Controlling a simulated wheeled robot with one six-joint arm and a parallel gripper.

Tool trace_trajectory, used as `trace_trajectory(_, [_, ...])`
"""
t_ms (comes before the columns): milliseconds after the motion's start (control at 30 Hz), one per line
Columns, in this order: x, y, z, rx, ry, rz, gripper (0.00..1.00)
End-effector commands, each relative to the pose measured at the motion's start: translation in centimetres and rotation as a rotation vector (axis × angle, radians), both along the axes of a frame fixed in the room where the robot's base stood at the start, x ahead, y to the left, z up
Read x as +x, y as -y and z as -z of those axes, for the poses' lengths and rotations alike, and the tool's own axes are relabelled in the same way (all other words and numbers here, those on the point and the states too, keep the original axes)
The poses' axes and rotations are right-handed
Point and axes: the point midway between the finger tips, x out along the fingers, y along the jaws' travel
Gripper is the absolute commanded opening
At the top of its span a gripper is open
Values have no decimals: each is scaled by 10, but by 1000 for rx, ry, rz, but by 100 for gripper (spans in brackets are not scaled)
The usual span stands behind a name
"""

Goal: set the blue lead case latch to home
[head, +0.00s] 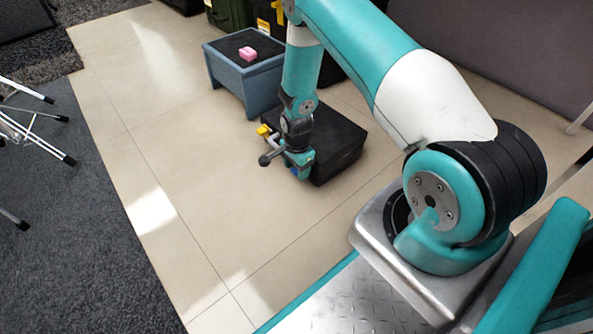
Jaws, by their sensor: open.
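A black case (338,150) lies on the tiled floor in the head view, partly hidden behind my wrist. A small patch of blue (294,171) shows at its left side beside my gripper; it may be the blue latch, but most of it is hidden and its setting cannot be read. My gripper (301,170) points down at the case's near left side, open. I cannot tell whether it touches the latch. A small yellow part (264,130) and a dark rod with a round knob (266,160) stick out left of my wrist.
Dark cases stand farther back. Metal stand legs (35,135) rest on the dark carpet at left. The tiled floor left of the case is clear.

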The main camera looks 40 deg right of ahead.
Motion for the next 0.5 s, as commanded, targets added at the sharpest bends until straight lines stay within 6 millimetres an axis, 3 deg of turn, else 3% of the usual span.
trace_trajectory(233, [0, 0, 0, 0, 1, 0, 55])
trace_trajectory(433, [0, 0, 0, 0, 0, 0, 10])
trace_trajectory(500, [0, 0, 0, 0, 0, 0, 10])
